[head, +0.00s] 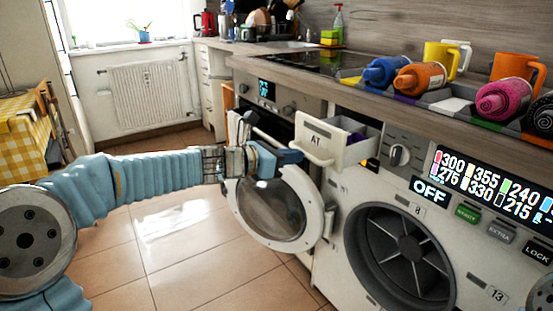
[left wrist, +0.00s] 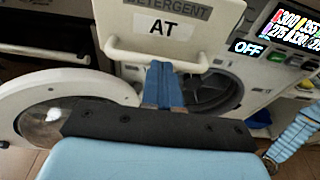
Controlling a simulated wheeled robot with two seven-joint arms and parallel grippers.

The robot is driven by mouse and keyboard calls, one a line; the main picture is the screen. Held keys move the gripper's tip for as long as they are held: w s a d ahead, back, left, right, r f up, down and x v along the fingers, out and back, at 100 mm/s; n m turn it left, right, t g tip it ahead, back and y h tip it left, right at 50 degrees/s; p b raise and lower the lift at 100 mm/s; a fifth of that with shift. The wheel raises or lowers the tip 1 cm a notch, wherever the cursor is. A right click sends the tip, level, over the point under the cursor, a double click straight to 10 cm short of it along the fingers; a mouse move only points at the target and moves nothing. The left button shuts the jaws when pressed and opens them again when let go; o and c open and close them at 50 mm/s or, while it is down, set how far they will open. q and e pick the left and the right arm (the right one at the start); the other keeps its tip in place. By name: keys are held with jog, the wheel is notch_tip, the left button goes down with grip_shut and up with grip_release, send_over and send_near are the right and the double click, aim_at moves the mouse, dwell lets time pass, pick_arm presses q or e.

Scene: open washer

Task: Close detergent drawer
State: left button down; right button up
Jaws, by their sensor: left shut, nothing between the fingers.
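My right gripper is not seen; only a ribbed blue arm shows at the right of the wrist view.
The round washer door (head: 313,215) stands open below the drawer, under my left gripper; the drum opening (head: 400,258) is to its right. The tiled floor at left is clear.

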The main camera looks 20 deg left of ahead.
pick_arm(q)
jog(key=shift+w+d, duration=0.2)
jog(key=shift+w, duration=0.05)
jog(key=x, duration=0.4)
jog(key=r+p+x, duration=0.1)
jog(key=x, duration=0.3)
jog(key=r+p+x, duration=0.1)
jog(key=x, duration=0.3)
jog(key=shift+w+d+r, duration=0.15)
jog(key=shift+d+r, duration=0.05)
jog(key=shift+r, duration=0.1)
jog(key=shift+w+d+f, duration=0.1)
jog(key=shift+w, duration=0.05)
